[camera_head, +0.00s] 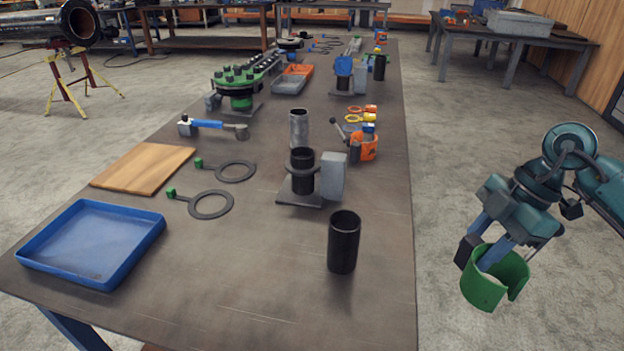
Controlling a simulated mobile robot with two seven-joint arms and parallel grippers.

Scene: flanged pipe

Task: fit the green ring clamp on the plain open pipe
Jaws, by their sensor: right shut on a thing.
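My right gripper (484,258) is shut on the green ring clamp (497,284), off the right side of the table. The clamp is a C-shaped band with a gap, and the gripper grips its wall on the left. A plain black open pipe (343,245) stands upright near the table's right edge, to the left of the clamp and apart from it. Its top is open and nothing is around it. My left gripper is not in view.
Behind the pipe stand a flanged pipe (302,172) on a base, a grey block (333,176) and a grey cylinder (299,128). A blue tray (95,240), a wooden board (143,168) and two flat rings with green tabs (211,204) lie to the left. The table front is clear.

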